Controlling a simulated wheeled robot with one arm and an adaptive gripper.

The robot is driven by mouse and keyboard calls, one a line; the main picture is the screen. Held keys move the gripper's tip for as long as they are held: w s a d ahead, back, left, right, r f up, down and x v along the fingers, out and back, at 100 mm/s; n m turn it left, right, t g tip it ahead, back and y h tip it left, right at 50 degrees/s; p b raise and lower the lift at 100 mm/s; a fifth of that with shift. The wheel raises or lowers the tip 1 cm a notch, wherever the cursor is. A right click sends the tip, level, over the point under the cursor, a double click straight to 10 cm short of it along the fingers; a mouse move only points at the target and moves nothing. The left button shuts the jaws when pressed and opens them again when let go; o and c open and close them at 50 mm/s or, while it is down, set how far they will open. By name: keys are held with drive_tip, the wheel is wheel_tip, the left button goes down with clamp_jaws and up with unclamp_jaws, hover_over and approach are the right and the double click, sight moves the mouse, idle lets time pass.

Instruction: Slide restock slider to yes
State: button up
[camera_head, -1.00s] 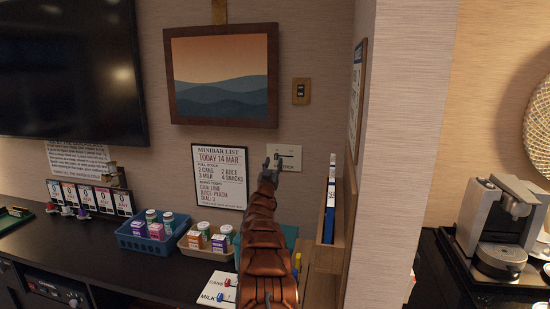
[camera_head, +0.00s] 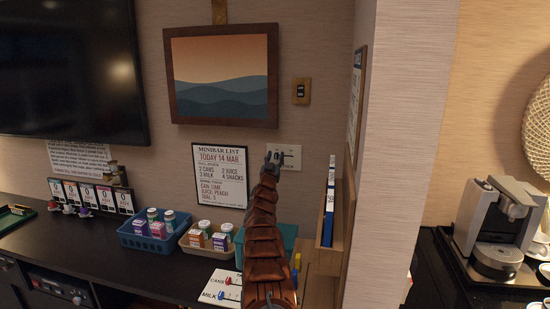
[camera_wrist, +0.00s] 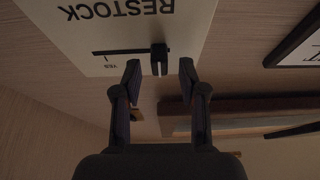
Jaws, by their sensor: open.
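The restock slider is a white plate (camera_head: 290,157) on the back wall, right of the minibar list. It appears upside down in the wrist view, with RESTOCK lettering (camera_wrist: 115,8) and a horizontal black slot (camera_wrist: 120,51). The dark slider knob (camera_wrist: 159,60) stands at the slot's right end there, away from the YES label (camera_wrist: 111,64) near the left end. My gripper (camera_wrist: 160,78) is open and empty. Its fingertips lie on either side of the knob's line, just short of it or around its tip; contact cannot be told. In the head view my gripper (camera_head: 273,157) covers the plate's left part.
A framed list (camera_head: 220,175) hangs left of the plate, and a light switch (camera_head: 301,91) is above it. A wooden holder with binders (camera_head: 329,205) stands close on the right.

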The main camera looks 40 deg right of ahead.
clamp_jaws()
idle(0.4)
idle(0.4)
